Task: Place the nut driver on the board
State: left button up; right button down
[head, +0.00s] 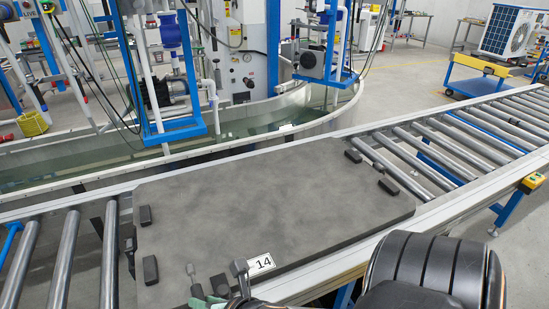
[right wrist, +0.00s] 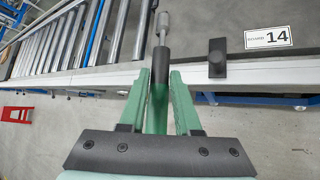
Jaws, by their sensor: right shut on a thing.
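The nut driver (right wrist: 160,72) is gripped between the green fingers of my right gripper (right wrist: 157,98) in the right wrist view. Its metal socket points away from the fingers, and its lower handle is partly hidden between them. My right gripper (head: 208,302) is only partly visible at the bottom edge there. The board (head: 270,205) is a flat grey slab on the roller conveyor, with its top largely bare. My left gripper is not in view.
Small dark blocks (head: 150,270) stand along the board's edges. A white label reading 14 (head: 261,264) sits at its front edge. Conveyor rollers (head: 62,260) lie on both sides. A metal rail (head: 320,275) runs along the front. Pump stations stand behind.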

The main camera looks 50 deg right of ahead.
aim_at(257, 204)
jog(key=i+l, duration=0.1)
jog(key=l, duration=0.35)
jog(key=i+l, duration=0.1)
jog(key=l, duration=0.3)
jog(key=i+l, duration=0.1)
jog(key=l, duration=0.35)
